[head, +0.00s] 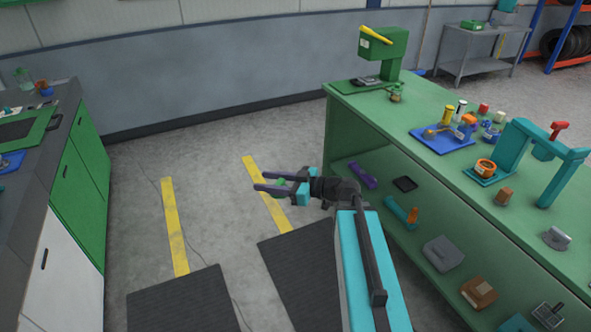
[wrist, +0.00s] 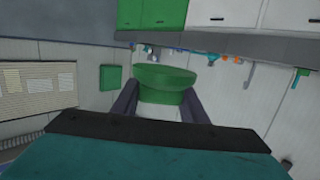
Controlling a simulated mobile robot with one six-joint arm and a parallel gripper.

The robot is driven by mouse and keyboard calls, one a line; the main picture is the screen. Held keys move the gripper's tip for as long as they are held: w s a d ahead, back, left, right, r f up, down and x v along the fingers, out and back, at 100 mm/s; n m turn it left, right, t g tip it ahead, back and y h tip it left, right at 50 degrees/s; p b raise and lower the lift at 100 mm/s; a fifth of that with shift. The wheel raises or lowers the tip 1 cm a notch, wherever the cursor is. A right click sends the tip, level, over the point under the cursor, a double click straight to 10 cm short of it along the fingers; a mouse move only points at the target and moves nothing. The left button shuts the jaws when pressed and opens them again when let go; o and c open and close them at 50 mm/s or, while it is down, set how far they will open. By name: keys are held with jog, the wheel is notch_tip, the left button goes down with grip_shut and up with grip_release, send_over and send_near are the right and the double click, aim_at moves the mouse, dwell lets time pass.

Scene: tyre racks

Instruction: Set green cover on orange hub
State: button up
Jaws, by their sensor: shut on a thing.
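My gripper (head: 262,181) is over the open floor between the two counters, pointing left. It is shut on a green cover (wrist: 164,78), which shows as a round green piece between the two dark fingers in the wrist view. In the head view only a small bit of the cover (head: 281,182) shows between the fingers. On the right bench, a short orange cylinder with a dark centre (head: 485,166) sits on a teal plate. Another orange piece (head: 468,120) stands on a blue tray. I cannot tell for sure which is the orange hub.
The green bench (head: 440,180) on the right carries a green press (head: 383,54), the blue tray (head: 428,142) with several parts, and a teal press (head: 514,146). A lower shelf holds tools. A counter (head: 48,190) stands at left. The floor between is clear.

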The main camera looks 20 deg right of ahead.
jog(key=a, duration=0.1)
jog(key=s+a+g, duration=0.1)
jog(key=a+n+y, duration=0.1)
jog(key=shift+s+a, duration=0.1)
jog(key=shift+s, duration=0.25)
